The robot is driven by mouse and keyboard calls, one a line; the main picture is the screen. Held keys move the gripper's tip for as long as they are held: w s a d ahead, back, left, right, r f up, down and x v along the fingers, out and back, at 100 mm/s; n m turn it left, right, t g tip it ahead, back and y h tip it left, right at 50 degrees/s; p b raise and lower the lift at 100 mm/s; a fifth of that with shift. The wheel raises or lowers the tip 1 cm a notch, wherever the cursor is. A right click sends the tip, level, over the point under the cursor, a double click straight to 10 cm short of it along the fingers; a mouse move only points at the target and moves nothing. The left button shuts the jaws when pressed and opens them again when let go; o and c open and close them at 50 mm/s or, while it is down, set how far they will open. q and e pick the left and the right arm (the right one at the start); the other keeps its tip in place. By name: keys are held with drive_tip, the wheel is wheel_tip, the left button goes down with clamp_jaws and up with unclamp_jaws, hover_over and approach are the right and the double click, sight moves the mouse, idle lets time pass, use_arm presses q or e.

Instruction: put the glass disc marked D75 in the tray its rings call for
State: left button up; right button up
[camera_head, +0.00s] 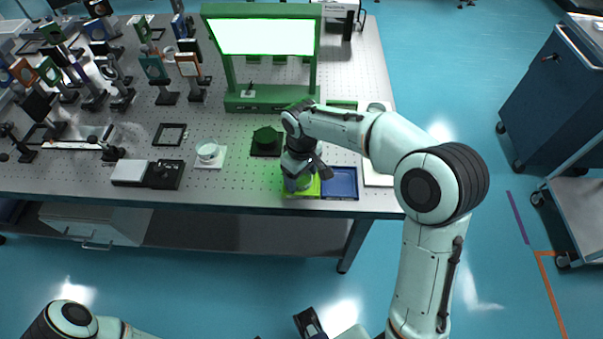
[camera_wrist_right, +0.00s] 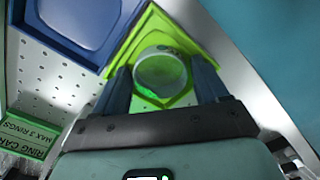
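A clear round glass disc (camera_wrist_right: 160,72) is between the fingers of my right gripper (camera_wrist_right: 165,88), which touch it on both sides. Its marking and rings cannot be read. The right gripper (camera_head: 303,181) is low over a lime green tray (camera_head: 312,191) at the table's front edge. In the wrist view the lime tray (camera_wrist_right: 122,55) shows around and below the disc; whether the disc touches its floor cannot be told. A blue tray (camera_head: 342,182) stands just right of the lime one and is empty.
A green ring card sign (camera_wrist_right: 30,135) stands behind the trays. A lit green-framed panel (camera_head: 262,37) stands farther back. Optic mounts crowd the left side.

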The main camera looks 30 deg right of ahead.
sight(301, 178)
drive_tip(key=shift+r, duration=0.1)
wheel_tip(301, 178, up, 12)
drive_tip(key=p, duration=0.2)
idle(0.4)
drive_tip(key=shift+r, duration=0.1)
idle(0.3)
